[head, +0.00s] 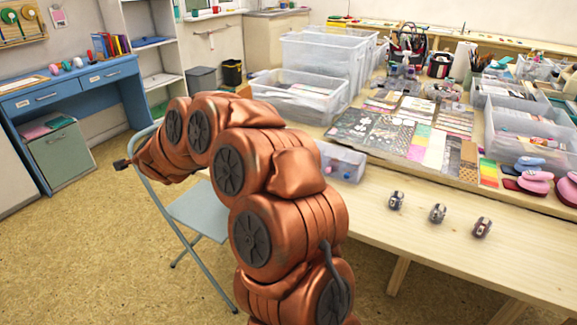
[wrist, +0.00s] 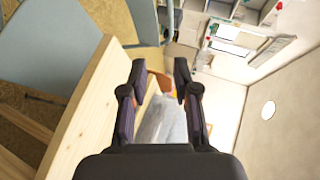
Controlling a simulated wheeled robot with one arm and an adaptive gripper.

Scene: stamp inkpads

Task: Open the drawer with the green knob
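I cannot make out a green knob in either view. In the head view, a blue desk (head: 65,86) at the left has two drawer fronts, left (head: 46,97) and right (head: 110,76), both apparently shut with small pulls. A grey-green cabinet (head: 62,156) stands under the desk. My gripper (head: 122,164) is small and dark at the end of my copper-coloured arm, in front of the desk and apart from it in the picture. In the wrist view, the fingers of my gripper (wrist: 160,72) are spread apart with nothing held between them.
A pale blue folding chair (head: 195,210) stands below my arm. The wooden table (head: 400,240) at right carries clear bins (head: 318,60), card sheets, pink punches (head: 535,180) and several small items (head: 438,213). Open floor (head: 90,255) lies at left, before the desk.

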